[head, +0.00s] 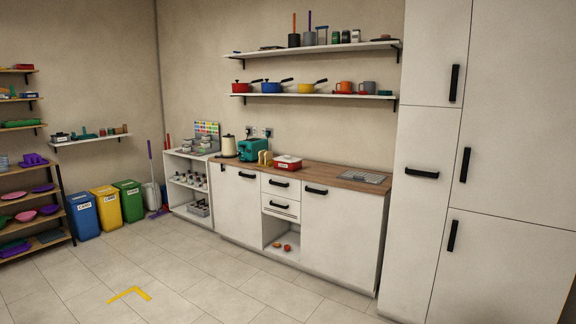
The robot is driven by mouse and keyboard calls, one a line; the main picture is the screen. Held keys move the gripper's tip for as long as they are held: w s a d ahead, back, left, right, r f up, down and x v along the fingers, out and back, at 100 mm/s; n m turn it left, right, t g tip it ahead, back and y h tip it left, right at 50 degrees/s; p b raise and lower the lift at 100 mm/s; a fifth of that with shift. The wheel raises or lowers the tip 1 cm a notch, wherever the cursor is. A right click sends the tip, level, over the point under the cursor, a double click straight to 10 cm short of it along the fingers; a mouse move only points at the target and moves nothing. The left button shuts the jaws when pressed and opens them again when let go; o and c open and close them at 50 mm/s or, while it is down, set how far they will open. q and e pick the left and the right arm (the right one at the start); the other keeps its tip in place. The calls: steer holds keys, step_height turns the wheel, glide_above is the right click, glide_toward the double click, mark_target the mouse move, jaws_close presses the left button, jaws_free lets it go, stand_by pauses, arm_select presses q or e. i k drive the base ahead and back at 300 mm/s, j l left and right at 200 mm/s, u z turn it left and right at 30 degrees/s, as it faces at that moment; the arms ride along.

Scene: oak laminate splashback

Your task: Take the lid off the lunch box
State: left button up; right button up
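A small red box with a white top (287,162) sits on the wooden worktop, right of the toast rack; it looks like the lunch box with its lid on. It is small and far off, so the lid's edge and any clips cannot be made out. Neither of my grippers shows in the head view.
The worktop (325,175) carries a kettle (228,146), a teal toaster (252,149) and a sink cover or drainer (363,177). Two shelves with pans and mugs hang above. Tall white cupboards (425,130) stand right. The tiled floor (200,275) in front is clear.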

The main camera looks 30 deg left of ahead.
mark_target(287, 158)
steer(key=i+j+u, duration=0.35)
steer(key=i, duration=0.25)
steer(key=i+j+u, duration=0.35)
steer(key=i, duration=0.25)
steer(key=i+u, duration=0.35)
steer(key=i, duration=0.3)
steer(key=i+z, duration=0.15)
steer(key=i, duration=0.3)
steer(key=i+j+z, duration=0.15)
steer(key=i, duration=0.3)
steer(key=i+j+z, duration=0.15)
steer(key=i, duration=0.3)
steer(key=i+j+z, duration=0.1)
steer(key=i, duration=0.35)
steer(key=i+j+z, duration=0.15)
steer(key=i, duration=0.25)
